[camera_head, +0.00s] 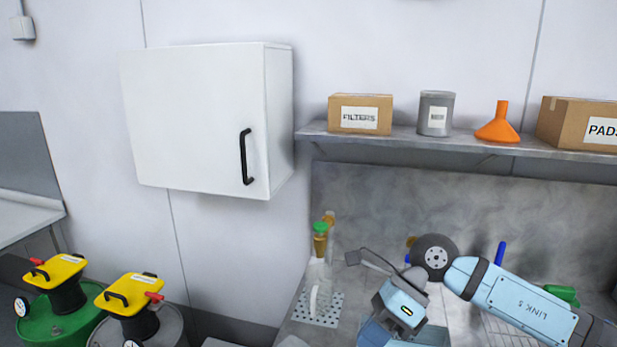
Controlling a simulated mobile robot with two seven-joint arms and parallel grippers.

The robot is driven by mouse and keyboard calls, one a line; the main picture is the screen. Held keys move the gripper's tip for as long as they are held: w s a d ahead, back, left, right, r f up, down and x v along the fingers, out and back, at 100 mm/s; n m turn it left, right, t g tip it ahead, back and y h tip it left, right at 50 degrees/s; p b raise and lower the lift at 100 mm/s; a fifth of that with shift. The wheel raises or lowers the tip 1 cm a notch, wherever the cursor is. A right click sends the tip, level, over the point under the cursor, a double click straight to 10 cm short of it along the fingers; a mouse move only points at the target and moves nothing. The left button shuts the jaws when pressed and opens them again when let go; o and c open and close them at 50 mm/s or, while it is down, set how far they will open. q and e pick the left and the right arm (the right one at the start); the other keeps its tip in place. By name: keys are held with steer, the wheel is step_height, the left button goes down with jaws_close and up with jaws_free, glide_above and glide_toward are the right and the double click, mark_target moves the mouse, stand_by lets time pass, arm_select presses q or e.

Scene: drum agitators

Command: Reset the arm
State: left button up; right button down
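My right arm (520,300) comes in from the lower right, light blue with dark joints. Its wrist bends down in front of the grey worktop. My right gripper (368,262) shows as dark grey finger parts beside the light blue wrist block. I see no object in it, but the gap between the fingers cannot be made out. My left gripper is not in view.
A closed white wall cabinet (195,120) hangs at upper left. A shelf (400,138) holds boxes, a grey can and an orange funnel (498,125). A green-capped bottle (320,240) and glassware stand left of my gripper. Two drums with yellow-topped agitators (130,293) stand lower left.

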steer(key=s+a+r+m+t+y+p, duration=0.2)
steer(key=s+a+m+y, duration=0.3)
steer(key=a+m+y, duration=0.5)
steer(key=w+d+f+m+t+h+p, duration=0.1)
steer(key=d+f+m+t+h, duration=0.35)
steer(key=m+t, duration=0.75)
steer(key=w+d+f+m+t+h, duration=0.15)
steer(key=d+f+m+t, duration=0.6)
steer(key=m, duration=0.75)
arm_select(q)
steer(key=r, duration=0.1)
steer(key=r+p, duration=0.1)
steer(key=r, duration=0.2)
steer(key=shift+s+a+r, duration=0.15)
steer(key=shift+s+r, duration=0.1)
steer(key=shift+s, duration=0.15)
arm_select(e)
steer(key=s+d+f+m+g+h, duration=0.3)
steer(key=s+d+f+m+h, duration=0.1)
steer(key=s+f, duration=0.4)
steer(key=s+d+f+m+g+h, duration=0.3)
steer(key=s+f+m, duration=0.4)
steer(key=f, duration=0.3)
steer(key=shift+s+d+f+g+h, duration=0.3)
steer(key=shift+s+d+g+h, duration=0.15)
steer(key=shift+h, duration=0.45)
